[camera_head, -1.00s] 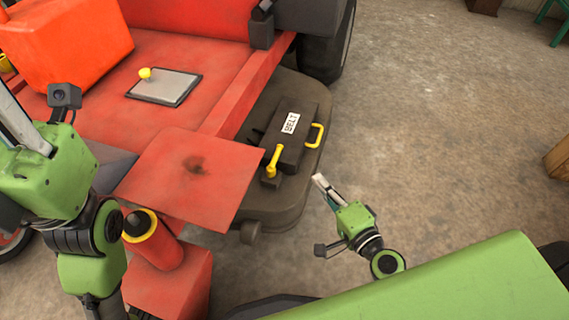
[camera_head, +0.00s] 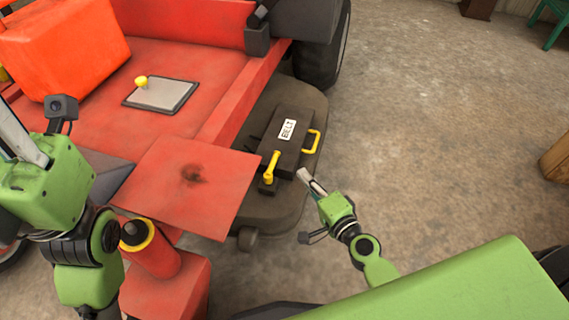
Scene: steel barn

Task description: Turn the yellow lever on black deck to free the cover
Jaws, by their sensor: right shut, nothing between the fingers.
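The yellow lever (camera_head: 271,167) stands on a small dark block at the near left end of the cover. The cover (camera_head: 283,142) is a dark box with a white "BELT" label and a yellow handle (camera_head: 312,141) on its right side. It sits on the black deck (camera_head: 290,208). My right gripper (camera_head: 303,174) is shut and empty, its fingertips just right of the lever, with a small gap showing between them. My left gripper is cut off at the left edge; its arm (camera_head: 45,190) shows, but its fingertips are out of view.
A red plate (camera_head: 187,182) juts out left of the lever. A black tyre (camera_head: 325,55) stands behind the deck. Concrete floor (camera_head: 440,130) lies open to the right.

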